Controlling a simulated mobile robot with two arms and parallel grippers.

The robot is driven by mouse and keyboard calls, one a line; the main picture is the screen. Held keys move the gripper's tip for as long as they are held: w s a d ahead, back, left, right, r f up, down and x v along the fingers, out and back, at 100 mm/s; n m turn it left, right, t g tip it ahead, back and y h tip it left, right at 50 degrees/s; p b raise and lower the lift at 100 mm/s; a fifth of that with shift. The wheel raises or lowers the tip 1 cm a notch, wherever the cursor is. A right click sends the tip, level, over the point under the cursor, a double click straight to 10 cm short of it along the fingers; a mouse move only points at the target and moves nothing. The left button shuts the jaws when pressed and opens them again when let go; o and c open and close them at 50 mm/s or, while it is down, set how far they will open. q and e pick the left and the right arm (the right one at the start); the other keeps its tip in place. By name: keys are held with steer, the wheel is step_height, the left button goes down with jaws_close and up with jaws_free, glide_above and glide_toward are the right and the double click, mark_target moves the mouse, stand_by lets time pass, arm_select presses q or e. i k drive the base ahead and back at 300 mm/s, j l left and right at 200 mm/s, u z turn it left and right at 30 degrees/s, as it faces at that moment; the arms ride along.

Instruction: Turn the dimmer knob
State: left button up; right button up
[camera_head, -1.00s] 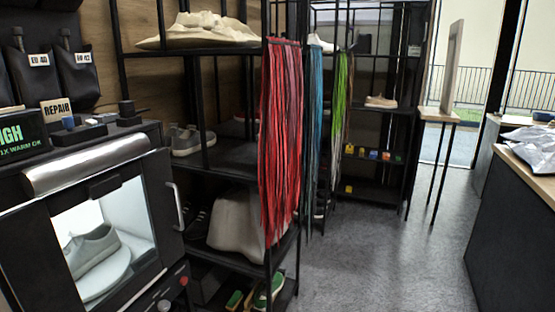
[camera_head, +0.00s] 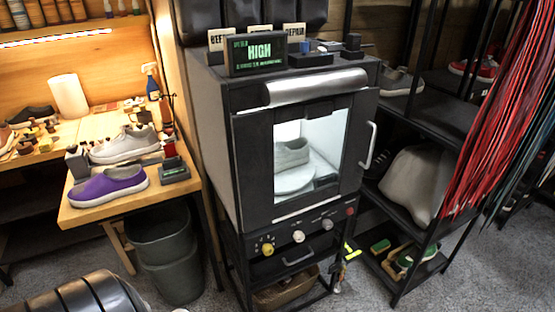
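A black cabinet (camera_head: 222,150) with a lit window stands in the middle of the head view. A grey sneaker (camera_head: 291,153) sits on a round white platform (camera_head: 295,180) inside it. The panel below the door carries a yellow knob (camera_head: 267,249) with marks around it, a pale knob (camera_head: 298,236), another small knob (camera_head: 327,224) and a red button (camera_head: 350,211). I cannot read which knob is the dimmer. Neither of my grippers shows. A dark, rounded, banded part at the bottom left looks like part of my arm.
A wooden workbench (camera_head: 88,212) with a purple shoe (camera_head: 108,186), a white shoe (camera_head: 127,146) and small tools is at left. A grey bin (camera_head: 168,262) stands between bench and cabinet. A shelf rack (camera_head: 436,120) with red laces (camera_head: 500,100) is at right. Grey floor shows in front.

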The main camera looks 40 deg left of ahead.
mark_target(267, 249)
steer(key=u, duration=0.4)
steer(key=j+u, duration=0.15)
steer(key=u, duration=0.3)
steer(key=i+u, duration=0.1)
steer(key=u, duration=0.3)
